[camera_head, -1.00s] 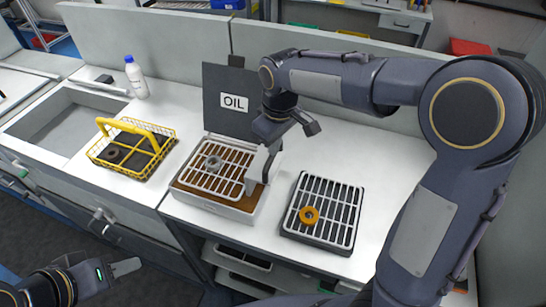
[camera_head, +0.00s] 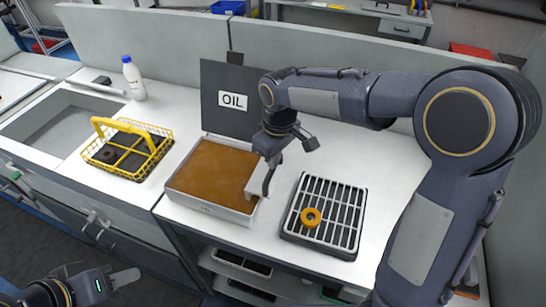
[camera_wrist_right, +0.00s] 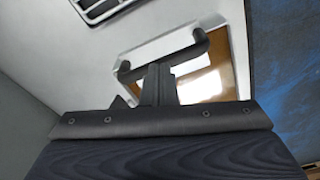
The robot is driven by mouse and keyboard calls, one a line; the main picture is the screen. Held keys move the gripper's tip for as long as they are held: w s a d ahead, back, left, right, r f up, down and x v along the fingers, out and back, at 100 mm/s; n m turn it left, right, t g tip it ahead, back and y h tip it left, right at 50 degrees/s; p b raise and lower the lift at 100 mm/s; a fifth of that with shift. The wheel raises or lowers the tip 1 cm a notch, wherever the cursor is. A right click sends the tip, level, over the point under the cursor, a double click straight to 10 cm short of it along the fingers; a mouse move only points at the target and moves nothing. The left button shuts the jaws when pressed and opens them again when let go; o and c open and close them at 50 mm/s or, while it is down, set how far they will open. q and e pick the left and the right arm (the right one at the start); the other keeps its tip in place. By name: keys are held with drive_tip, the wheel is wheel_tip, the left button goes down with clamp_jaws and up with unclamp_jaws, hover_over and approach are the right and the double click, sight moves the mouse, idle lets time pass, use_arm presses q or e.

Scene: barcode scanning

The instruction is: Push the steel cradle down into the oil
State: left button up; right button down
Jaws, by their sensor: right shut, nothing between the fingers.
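The oil bath (camera_head: 205,208) is a pale tray on the counter, filled with brown oil (camera_head: 212,172). An upright dark panel marked OIL (camera_head: 235,100) stands behind it. The steel cradle's slatted part is hidden under the oil.
A black rack with a white grid (camera_head: 335,190) and an orange ring (camera_head: 311,217) stand right of the bath. A yellow wire basket (camera_head: 165,160) with a dark ring, a white bottle (camera_head: 134,78) and a sink (camera_head: 60,125) are at left.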

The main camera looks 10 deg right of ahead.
drive_tip(key=shift+s+d+r, duration=0.35)
drive_tip(key=shift+s+d, duration=0.1)
drive_tip(key=shift+s, duration=0.15)
drive_tip(key=shift+s+d+r, duration=0.3)
drive_tip(key=shift+s+d, duration=0.1)
drive_tip(key=shift+s, duration=0.2)
wheel_tip(320, 180, up, 8)
drive_tip(key=shift+s+d, duration=0.25)
drive_tip(key=shift+s, duration=0.1)
drive_tip(key=shift+f, duration=0.15)
idle(0.3)
